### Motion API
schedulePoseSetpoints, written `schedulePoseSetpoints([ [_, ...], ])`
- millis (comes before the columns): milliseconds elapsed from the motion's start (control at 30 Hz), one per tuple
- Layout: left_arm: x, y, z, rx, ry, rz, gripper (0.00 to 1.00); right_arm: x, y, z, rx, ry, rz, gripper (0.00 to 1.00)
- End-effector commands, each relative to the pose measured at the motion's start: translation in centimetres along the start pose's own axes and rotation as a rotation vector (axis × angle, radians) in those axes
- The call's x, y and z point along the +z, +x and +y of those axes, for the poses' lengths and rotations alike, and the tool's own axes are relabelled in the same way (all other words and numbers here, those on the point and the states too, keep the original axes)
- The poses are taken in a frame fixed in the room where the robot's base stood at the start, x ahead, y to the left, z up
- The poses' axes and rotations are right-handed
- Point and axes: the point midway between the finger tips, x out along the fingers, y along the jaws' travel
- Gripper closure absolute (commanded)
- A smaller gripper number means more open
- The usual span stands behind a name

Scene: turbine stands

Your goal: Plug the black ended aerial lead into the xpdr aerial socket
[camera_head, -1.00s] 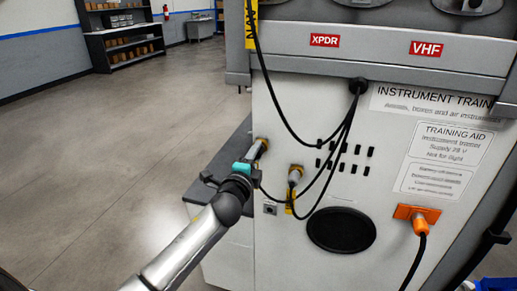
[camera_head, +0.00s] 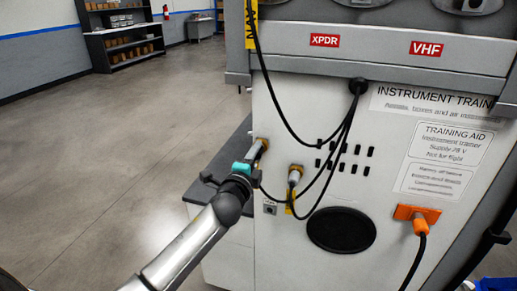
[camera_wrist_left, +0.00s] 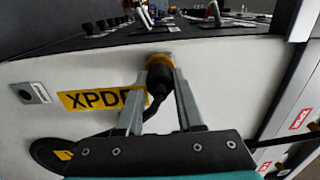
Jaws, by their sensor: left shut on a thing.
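My left gripper (camera_head: 258,152) is at the left edge of the trainer's white front panel. In the left wrist view its two fingers (camera_wrist_left: 160,78) are shut around the black end of the aerial lead (camera_wrist_left: 157,82). The black end meets a brass-coloured socket (camera_wrist_left: 160,60) on the panel, and the two appear in line. I cannot tell how deep it sits. A yellow XPDR label (camera_wrist_left: 92,100) is beside the socket, partly covered by a finger. The socket also shows in the head view (camera_head: 263,142). My right gripper is not in view.
A second connector with a black cable (camera_head: 295,174) is right of my left gripper. Black cables hang from a grommet (camera_head: 358,85) across the panel. An orange plug (camera_head: 420,222) is at the lower right. The floor (camera_head: 130,150) on the left is clear.

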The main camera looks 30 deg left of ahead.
Motion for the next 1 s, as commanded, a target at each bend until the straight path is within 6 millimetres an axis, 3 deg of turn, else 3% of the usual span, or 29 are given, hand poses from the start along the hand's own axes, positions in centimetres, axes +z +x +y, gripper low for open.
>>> schedulePoseSetpoints([
  [733,-0.1,-1.4,0.0,0.000,-0.001,0.001,1.00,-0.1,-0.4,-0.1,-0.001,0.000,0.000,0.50],
  [1000,-0.1,-3.0,0.1,0.001,-0.002,0.001,1.00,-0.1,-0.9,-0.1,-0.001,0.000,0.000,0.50],
])
